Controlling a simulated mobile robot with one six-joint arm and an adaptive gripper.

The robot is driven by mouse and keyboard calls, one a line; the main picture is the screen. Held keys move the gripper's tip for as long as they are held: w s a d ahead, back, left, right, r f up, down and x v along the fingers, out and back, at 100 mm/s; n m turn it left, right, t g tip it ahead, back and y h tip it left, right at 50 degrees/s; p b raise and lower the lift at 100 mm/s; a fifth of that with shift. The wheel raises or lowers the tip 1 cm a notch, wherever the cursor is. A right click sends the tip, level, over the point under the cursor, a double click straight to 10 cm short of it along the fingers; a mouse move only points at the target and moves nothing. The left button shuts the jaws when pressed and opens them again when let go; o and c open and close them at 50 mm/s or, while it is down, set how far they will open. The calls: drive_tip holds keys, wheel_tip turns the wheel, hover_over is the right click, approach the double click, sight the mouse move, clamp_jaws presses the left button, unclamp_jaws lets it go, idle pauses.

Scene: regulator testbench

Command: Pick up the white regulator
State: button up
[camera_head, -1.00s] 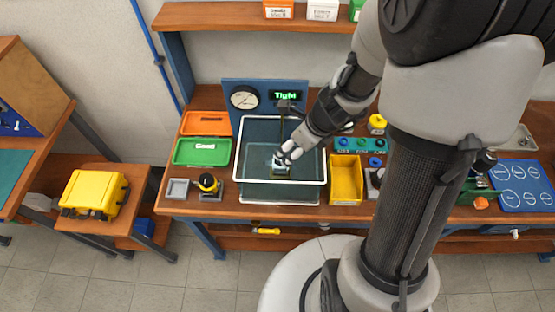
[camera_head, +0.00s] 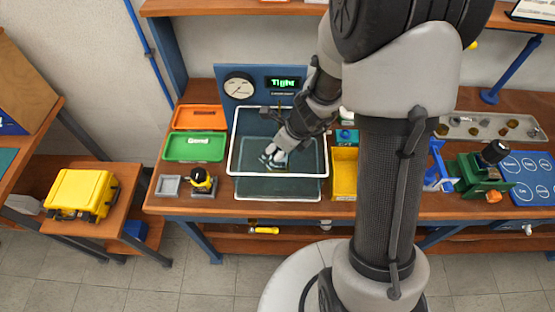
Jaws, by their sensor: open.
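My gripper (camera_head: 270,156) is open, its pale fingertips pointing down and left over the middle of the test station. A small, partly hidden fixture or part (camera_head: 283,164) lies just beside and under the fingers. I cannot tell whether it is the white regulator, and I see no regulator clearly elsewhere. A white-rimmed clear guard (camera_head: 232,150) surrounds this spot in the picture. Behind it stands a blue panel with a round gauge (camera_head: 239,86) and a green-lit display (camera_head: 286,83) that seems to read "Tight".
Left of the station are a green "Good" bin (camera_head: 194,147), an orange bin (camera_head: 198,117), a grey square tray (camera_head: 168,186) and a black-and-yellow part (camera_head: 202,181). A yellow bin (camera_head: 344,174) stands close on the right. A yellow case (camera_head: 81,194) sits on the side table.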

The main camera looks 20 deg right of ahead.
drive_tip(key=shift+r, duration=0.1)
drive_tip(key=shift+c, duration=0.6)
drive_tip(key=c, duration=1.3)
drive_tip(key=shift+c, duration=0.6)
drive_tip(key=shift+r, duration=0.1)
